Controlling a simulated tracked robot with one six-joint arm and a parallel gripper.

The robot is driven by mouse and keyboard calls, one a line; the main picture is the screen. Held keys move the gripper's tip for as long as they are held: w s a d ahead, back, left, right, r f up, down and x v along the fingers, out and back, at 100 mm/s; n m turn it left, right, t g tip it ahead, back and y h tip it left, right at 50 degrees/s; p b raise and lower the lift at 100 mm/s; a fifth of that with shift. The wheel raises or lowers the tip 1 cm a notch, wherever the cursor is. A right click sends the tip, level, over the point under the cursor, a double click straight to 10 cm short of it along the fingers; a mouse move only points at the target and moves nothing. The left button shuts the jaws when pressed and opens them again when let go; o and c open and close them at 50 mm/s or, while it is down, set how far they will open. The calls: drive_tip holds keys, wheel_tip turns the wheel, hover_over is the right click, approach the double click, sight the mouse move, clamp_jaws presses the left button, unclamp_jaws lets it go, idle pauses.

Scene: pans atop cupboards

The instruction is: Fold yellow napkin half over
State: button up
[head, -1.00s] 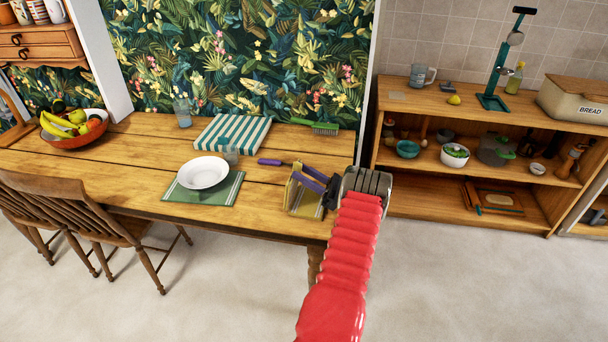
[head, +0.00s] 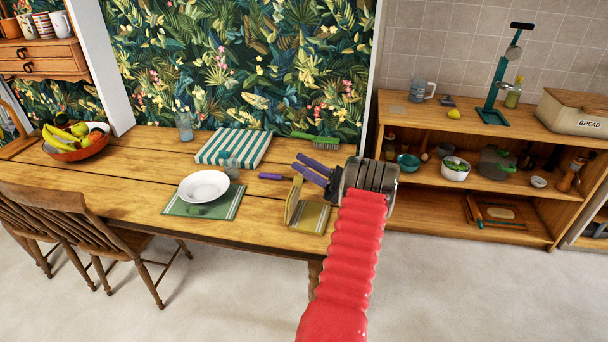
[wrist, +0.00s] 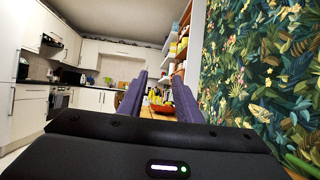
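The yellow napkin (head: 311,217) lies near the table's front right corner. Its striped right part is flat, and its left part stands up as a raised flap. My gripper (head: 298,163) is above the napkin, coming in from the right, with its two purple fingers spread apart. The fingertips are close above the flap's top edge; I cannot tell if they touch it. The wrist view shows both fingers (wrist: 158,98) apart with a gap between them and no cloth visible there. The napkin is not visible in that view.
A white plate (head: 203,186) rests on a green mat (head: 178,207) to the left, with a glass (head: 232,168) beside it. A striped cloth (head: 235,147), a purple-handled item (head: 270,176) and a green brush (head: 315,141) lie further back. A fruit bowl (head: 75,152) is far left.

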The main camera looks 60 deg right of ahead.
drive_tip(key=shift+r, duration=0.35)
drive_tip(key=shift+c, duration=0.3)
